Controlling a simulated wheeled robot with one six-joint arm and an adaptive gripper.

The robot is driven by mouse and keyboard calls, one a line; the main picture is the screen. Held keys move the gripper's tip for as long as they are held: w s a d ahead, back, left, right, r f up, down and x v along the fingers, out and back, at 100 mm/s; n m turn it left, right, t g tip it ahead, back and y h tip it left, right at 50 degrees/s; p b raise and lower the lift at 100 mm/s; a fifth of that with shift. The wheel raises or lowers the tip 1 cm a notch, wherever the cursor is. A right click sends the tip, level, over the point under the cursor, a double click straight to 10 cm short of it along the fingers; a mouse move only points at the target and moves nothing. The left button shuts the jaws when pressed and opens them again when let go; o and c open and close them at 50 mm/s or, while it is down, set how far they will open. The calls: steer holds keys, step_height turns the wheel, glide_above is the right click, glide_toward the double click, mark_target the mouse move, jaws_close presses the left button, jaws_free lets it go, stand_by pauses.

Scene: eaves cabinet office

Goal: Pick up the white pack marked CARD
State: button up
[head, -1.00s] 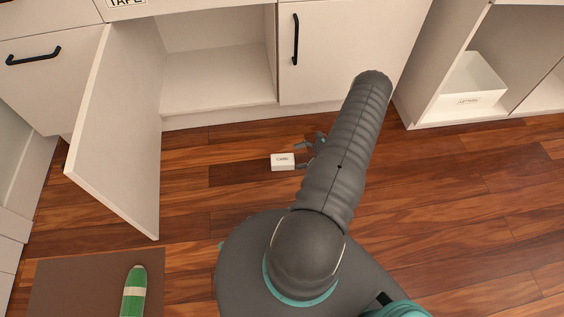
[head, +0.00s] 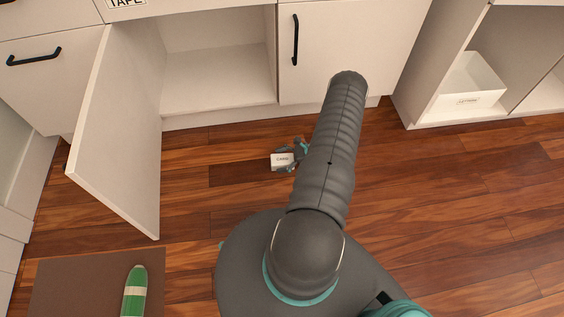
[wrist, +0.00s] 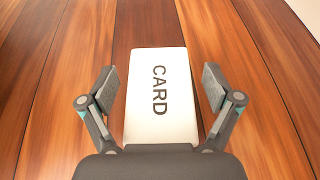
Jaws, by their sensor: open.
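The white pack marked CARD (head: 282,160) lies on the wooden floor in front of the cabinets. In the wrist view the pack (wrist: 158,95) lies between the two fingers of my gripper (wrist: 158,88), its label facing the camera. The fingers are open, one on each side, with a gap showing beside the pack on both sides. In the head view my gripper (head: 288,156) is at the pack, partly hidden behind my arm.
An open cabinet door (head: 120,130) juts out to the left, beside an empty cabinet (head: 215,85). A white bin (head: 470,85) sits in the right shelf. A brown mat (head: 75,285) with a green bottle-like object (head: 134,290) lies at lower left. Floor on the right is clear.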

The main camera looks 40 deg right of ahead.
steer(key=c, duration=1.3)
